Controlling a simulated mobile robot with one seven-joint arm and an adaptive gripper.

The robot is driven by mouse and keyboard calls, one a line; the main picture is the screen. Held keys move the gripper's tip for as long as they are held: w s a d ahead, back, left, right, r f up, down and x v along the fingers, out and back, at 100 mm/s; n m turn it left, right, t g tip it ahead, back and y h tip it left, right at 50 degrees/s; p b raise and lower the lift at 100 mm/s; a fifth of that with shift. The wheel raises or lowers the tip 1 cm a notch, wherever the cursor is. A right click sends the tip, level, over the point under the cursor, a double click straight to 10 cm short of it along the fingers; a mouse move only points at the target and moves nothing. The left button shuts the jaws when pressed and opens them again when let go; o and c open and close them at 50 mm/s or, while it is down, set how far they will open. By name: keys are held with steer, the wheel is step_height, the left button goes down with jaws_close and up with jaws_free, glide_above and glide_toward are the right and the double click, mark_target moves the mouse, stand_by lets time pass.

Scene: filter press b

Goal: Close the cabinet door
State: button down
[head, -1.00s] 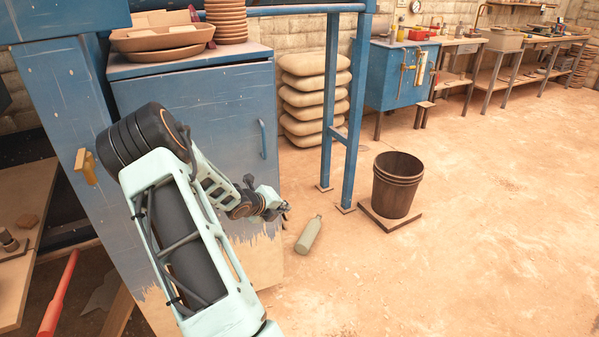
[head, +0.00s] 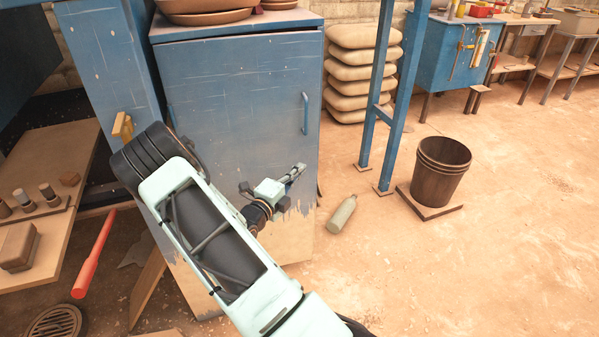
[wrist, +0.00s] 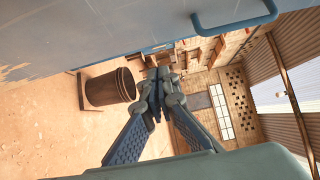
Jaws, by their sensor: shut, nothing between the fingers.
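The blue cabinet (head: 235,24) stands left of centre in the head view. Its door (head: 235,95) is a worn blue panel with bare patches low down. It looks about flush under the cabinet top, with no clear gap; my arm hides its lower left. The blue bar handle (head: 305,113) is near the door's right edge and also shows at the top of the wrist view (wrist: 236,18). My gripper (head: 299,169) is shut and empty, in front of the door's lower right, below the handle. I cannot tell whether it touches the door.
A brown bucket (head: 440,172) stands on a board at right, with a bottle (head: 342,214) on the floor nearer the cabinet. A blue frame post (head: 392,110) and stacked sacks (head: 360,75) are behind.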

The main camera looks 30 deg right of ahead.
mark_target(312, 146)
steer(key=w+d, duration=0.2)
steer(key=w+d+b, duration=0.1)
steer(key=d, duration=0.1)
steer(key=w+d+b, duration=0.1)
steer(key=w+d, duration=0.1)
steer(key=d, duration=0.1)
steer(key=shift+w+f, duration=0.1)
steer(key=shift+w, duration=0.2)
steer(key=shift+w+d, duration=0.15)
steer(key=shift+w, duration=0.35)
